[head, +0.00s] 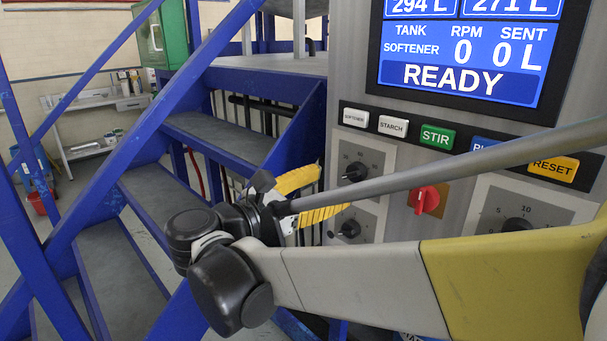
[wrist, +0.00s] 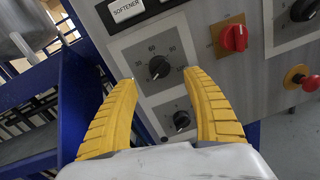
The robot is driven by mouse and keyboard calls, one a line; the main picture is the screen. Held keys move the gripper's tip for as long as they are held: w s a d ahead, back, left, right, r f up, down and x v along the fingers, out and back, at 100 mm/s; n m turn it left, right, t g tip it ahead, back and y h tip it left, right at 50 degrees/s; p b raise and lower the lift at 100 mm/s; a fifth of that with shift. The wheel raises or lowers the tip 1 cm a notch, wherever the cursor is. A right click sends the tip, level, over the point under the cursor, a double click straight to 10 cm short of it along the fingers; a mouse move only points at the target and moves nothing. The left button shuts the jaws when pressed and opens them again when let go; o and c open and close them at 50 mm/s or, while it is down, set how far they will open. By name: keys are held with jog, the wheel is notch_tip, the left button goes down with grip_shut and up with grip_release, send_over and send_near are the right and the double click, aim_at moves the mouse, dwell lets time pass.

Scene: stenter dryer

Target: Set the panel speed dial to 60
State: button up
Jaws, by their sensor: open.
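The upper dial (head: 355,172) is a black knob on a light square plate at the panel's left. In the wrist view the fingertips (wrist: 160,80) frame the upper dial, with no clear contact.
A red switch (head: 427,200) and another dial (head: 517,225) lie to the right. Above is a button row with the green STIR (head: 437,137) and the yellow RESET (head: 553,168). The screen (head: 465,50) reads READY. Blue stairs (head: 130,190) stand to the left.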

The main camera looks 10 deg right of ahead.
aim_at(349, 176)
jog(key=b+x, duration=0.1)
jog(key=x, duration=0.6)
jog(key=shift+w, duration=0.1)
jog(key=c, duration=1.2)
